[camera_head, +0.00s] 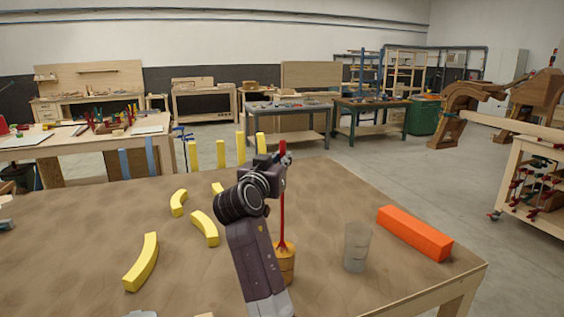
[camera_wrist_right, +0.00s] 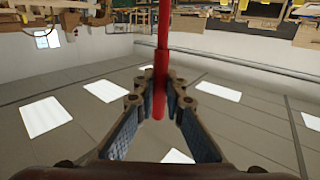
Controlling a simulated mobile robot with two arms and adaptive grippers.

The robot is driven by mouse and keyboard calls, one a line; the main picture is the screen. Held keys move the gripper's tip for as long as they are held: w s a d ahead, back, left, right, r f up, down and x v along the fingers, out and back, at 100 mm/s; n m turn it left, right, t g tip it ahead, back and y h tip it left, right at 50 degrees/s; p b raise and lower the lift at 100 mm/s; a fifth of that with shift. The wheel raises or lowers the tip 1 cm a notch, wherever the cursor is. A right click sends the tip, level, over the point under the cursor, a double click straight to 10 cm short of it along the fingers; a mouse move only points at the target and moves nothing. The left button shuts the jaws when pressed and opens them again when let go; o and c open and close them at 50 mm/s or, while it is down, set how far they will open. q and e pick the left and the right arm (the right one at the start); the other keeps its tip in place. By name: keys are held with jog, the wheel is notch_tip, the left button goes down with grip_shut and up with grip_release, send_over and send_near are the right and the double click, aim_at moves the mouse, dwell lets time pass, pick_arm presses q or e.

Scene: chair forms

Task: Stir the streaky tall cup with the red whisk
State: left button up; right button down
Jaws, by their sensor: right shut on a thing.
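My right gripper (camera_head: 284,162) is shut on the handle of the red whisk (camera_head: 282,215), which stands upright. In the right wrist view the red handle (camera_wrist_right: 161,75) runs between the two fingers (camera_wrist_right: 160,98). The whisk's lower end goes down into an orange-brown, wood-like cup (camera_head: 286,268), partly hidden behind my right arm; the tip inside is hidden. A grey, see-through-looking tall cup (camera_head: 356,250) stands to the right, apart from the whisk. Which cup counts as the streaky one is hard to tell at this size. My left gripper is not in view.
The brown tabletop (camera_head: 325,200) holds an orange-red block (camera_head: 414,233) at the right. Yellow curved pieces (camera_head: 142,262) lie on the left, and several yellow posts (camera_head: 241,147) stand toward the back. The table's right edge lies just beyond the block.

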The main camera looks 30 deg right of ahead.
jog(key=shift+r, duration=0.1)
notch_tip(320, 180, up, 16)
jog(key=p, duration=1)
dwell(0.6)
dwell(0.6)
notch_tip(320, 180, up, 4)
jog(key=p, duration=0.2)
jog(key=shift+p, duration=0.3)
dwell(0.8)
